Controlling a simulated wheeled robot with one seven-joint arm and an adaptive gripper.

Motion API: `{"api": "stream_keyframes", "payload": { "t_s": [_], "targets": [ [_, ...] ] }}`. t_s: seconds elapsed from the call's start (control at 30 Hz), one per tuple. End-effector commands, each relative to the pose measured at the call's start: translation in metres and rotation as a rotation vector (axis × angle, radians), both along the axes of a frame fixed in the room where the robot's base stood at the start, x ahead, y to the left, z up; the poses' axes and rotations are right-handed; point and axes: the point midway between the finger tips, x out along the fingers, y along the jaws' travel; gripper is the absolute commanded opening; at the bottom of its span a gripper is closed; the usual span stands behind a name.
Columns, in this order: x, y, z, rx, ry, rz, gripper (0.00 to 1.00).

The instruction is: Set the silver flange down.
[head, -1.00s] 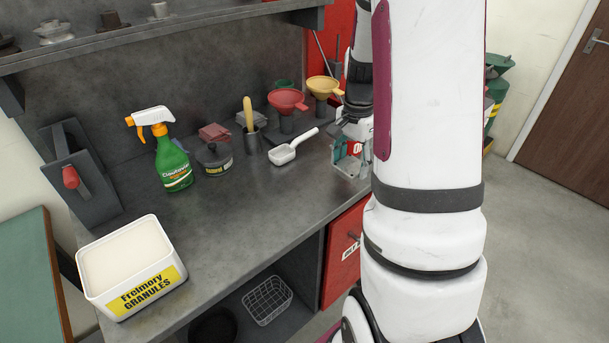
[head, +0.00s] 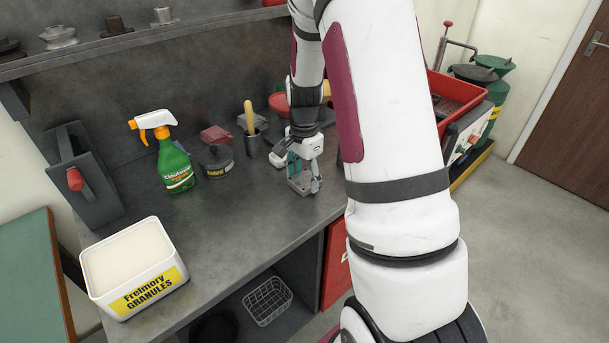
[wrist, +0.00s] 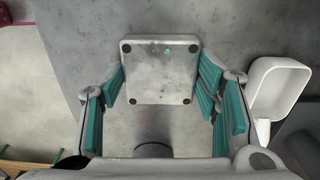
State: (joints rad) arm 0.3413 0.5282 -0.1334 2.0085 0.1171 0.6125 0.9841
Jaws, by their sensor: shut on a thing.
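The silver flange shows in the wrist view as a square metal plate (wrist: 160,70) with a small bolt or hole at each corner. My gripper (wrist: 163,84) has its teal-padded fingers on both sides of the plate and is shut on it. In the head view my gripper (head: 304,176) points down over the right part of the grey bench, with the flange (head: 299,184) low between the fingers. I cannot tell whether the flange touches the bench top. The gripper hides part of it in the head view.
A white scoop (wrist: 275,88) lies close to the right of my gripper in the wrist view. The bench front middle is clear.

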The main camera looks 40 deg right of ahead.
Motion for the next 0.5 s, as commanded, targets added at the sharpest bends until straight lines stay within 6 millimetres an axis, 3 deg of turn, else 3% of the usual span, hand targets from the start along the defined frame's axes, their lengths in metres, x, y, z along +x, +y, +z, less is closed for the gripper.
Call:
{"api": "stream_keyframes", "payload": {
  "t_s": [0.3, 0.33, 0.4, 0.5],
  "targets": [
    [0.0004, -0.0004, -0.0026, -0.001, -0.001, 0.0, 0.19],
    [0.0002, -0.0003, -0.0031, -0.001, -0.001, 0.0, 0.58],
    [0.0001, -0.0003, -0.0025, -0.001, -0.001, 0.0, 0.74],
    [0.0, -0.0003, -0.0023, -0.001, -0.001, 0.0, 0.76]
  ]
}}
